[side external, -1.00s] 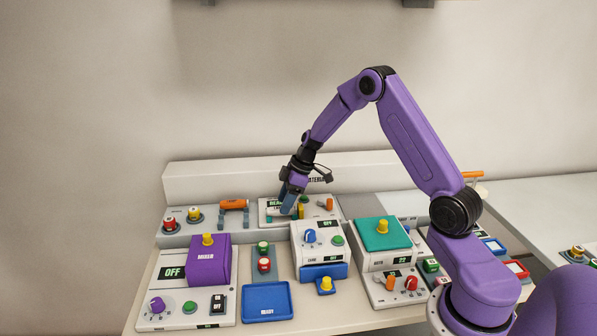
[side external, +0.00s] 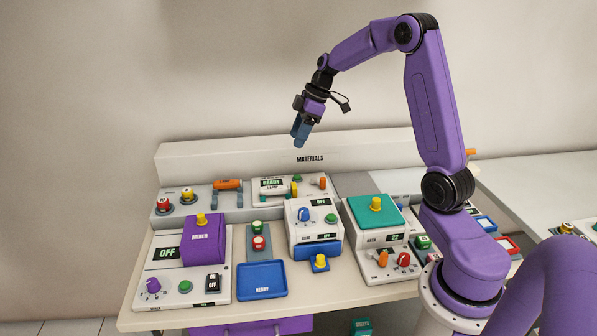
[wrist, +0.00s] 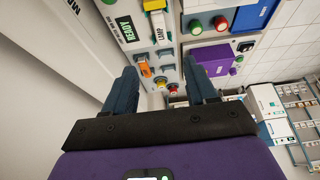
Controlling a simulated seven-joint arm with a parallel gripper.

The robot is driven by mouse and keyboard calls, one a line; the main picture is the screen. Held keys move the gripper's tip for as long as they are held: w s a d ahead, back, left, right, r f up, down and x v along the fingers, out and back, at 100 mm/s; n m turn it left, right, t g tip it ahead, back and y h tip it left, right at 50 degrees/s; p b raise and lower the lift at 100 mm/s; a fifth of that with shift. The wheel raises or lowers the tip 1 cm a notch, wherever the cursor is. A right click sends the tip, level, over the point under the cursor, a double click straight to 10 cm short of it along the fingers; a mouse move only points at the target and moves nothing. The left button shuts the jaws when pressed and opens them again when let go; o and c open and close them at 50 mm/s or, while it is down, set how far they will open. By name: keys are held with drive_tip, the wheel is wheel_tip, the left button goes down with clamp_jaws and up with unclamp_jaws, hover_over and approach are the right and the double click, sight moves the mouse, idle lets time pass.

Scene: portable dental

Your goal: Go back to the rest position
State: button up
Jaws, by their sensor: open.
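My gripper (side external: 301,131) is raised in the air above the back of the bench, in front of the wall, with its fingers pointing down. In the wrist view my gripper (wrist: 163,88) has its two blue-grey fingers wide apart with nothing between them. Below it stands the materials unit (side external: 270,198), whose display reads READY. An orange-handled piece (side external: 228,184) lies left of that display. My gripper touches nothing.
The bench holds a purple-lidded mixer (side external: 203,243) reading OFF, a blue tray (side external: 262,279), a white lamp unit (side external: 315,219) and a teal-topped unit (side external: 377,212). Red and yellow knobs (side external: 188,196) stand at the back left. The air around my gripper is clear.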

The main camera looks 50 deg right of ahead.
drive_tip(key=s+a+n+g, duration=0.1)
drive_tip(key=s+a, duration=0.6)
drive_tip(key=a, duration=0.3)
drive_tip(key=s+a+n+g, duration=0.1)
drive_tip(key=s+a+g, duration=0.1)
drive_tip(key=s+a, duration=0.7)
drive_tip(key=s+a+f+h, duration=0.1)
drive_tip(key=s+a, duration=0.1)
drive_tip(key=s, duration=0.7)
drive_tip(key=s+a+f+n+h, duration=0.1)
drive_tip(key=s+a, duration=0.1)
drive_tip(key=s, duration=0.7)
drive_tip(key=shift+n+h, duration=0.3)
drive_tip(key=shift+h, duration=0.1)
drive_tip(key=shift+r, duration=0.1)
